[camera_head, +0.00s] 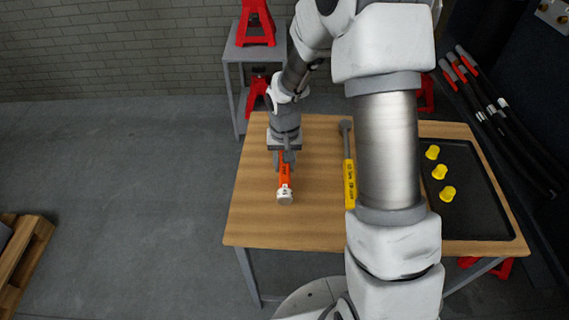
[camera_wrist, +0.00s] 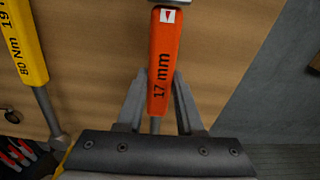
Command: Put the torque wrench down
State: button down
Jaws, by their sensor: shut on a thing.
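An orange torque wrench (camera_head: 284,180) marked "17 mm" is in my gripper (camera_head: 286,162), over the left part of the wooden table (camera_head: 252,215). In the wrist view the orange handle (camera_wrist: 164,50) lies between the two grey fingers of the gripper (camera_wrist: 157,88), which are shut on it. Its pale end points toward the table's front edge in the head view. I cannot tell whether it touches the table top. A yellow wrench (camera_head: 350,184) lies on the table to its right, also at the left in the wrist view (camera_wrist: 27,50), marked "80 Nm".
A black tray (camera_head: 478,215) with several yellow caps (camera_head: 440,172) sits at the table's right. My arm hides part of the table's middle. Red stands (camera_head: 256,25) are behind the table. A wooden pallet (camera_head: 22,255) lies at far left. Bare wood lies around the orange wrench.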

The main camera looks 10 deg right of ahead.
jog(key=c, duration=0.5)
grip_release()
jog(key=shift+c, duration=0.2)
jog(key=s+d+r+t+p, duration=0.1)
jog(key=s+r, duration=0.3)
jog(key=r, duration=0.8)
jog(key=s+d+r+t+p, duration=0.1)
jog(key=s+r, duration=0.3)
jog(key=r, duration=0.7)
jog(key=s+r+n+t, duration=0.1)
jog(key=s+r, duration=0.2)
jog(key=s, duration=0.3)
jog(key=s+r+n+t, duration=0.1)
jog(key=s+r, duration=0.2)
jog(key=s, duration=0.4)
jog(key=shift+s+d+t, duration=0.3)
jog(key=shift+d+t, duration=0.05)
jog(key=shift+t, duration=0.05)
